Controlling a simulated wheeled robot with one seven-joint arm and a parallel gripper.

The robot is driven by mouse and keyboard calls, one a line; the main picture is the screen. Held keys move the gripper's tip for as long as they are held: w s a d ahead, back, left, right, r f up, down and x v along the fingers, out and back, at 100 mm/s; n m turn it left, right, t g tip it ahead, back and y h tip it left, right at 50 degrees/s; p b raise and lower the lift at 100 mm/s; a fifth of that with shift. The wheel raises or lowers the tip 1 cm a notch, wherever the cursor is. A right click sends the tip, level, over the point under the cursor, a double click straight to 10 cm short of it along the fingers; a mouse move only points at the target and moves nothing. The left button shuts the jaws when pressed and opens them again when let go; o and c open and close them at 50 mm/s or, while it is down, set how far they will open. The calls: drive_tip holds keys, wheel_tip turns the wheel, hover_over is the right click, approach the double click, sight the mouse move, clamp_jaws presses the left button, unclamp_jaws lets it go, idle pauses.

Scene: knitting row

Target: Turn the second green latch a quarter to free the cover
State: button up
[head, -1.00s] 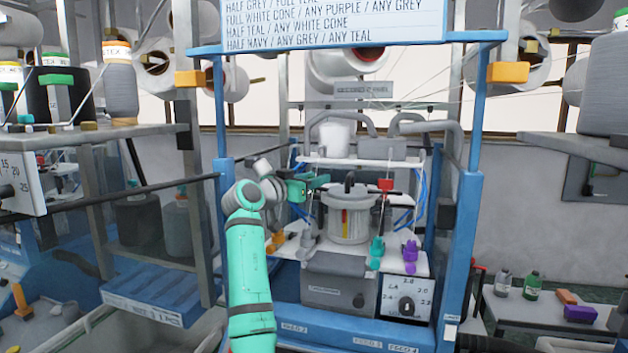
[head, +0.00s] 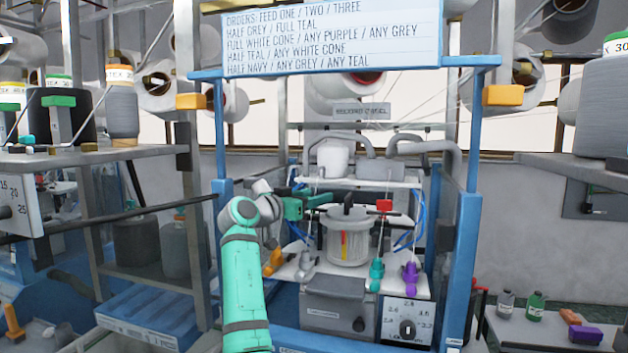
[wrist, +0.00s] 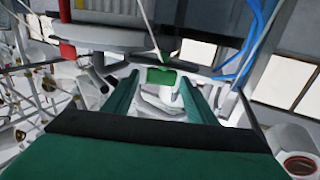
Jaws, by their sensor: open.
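My gripper (head: 322,200) is open, at the upper left of the clear canister (head: 347,240) with its dark-handled cover (head: 347,213). In the wrist view, my gripper (wrist: 157,82) has its two green fingers apart, with a small green latch (wrist: 162,76) showing between the tips. I cannot tell whether the fingers touch it. In the head view the green latch cannot be told apart from my green fingers. A red latch (head: 384,206) stands right of the canister; a red piece (wrist: 67,50) also shows at left in the wrist view.
Grey (head: 305,266), orange (head: 273,262), teal (head: 377,274) and purple (head: 410,276) fittings stand around the canister. Blue posts (head: 464,250) flank the machine. Thin yarns and blue tubes (wrist: 262,35) run close by. A dial panel (head: 405,322) is at the lower right.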

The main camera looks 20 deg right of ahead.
drive_tip(key=s+a+r, duration=0.4)
drive_tip(key=s+r, duration=0.8)
drive_tip(key=s, duration=0.1)
drive_tip(key=shift+s, duration=0.25)
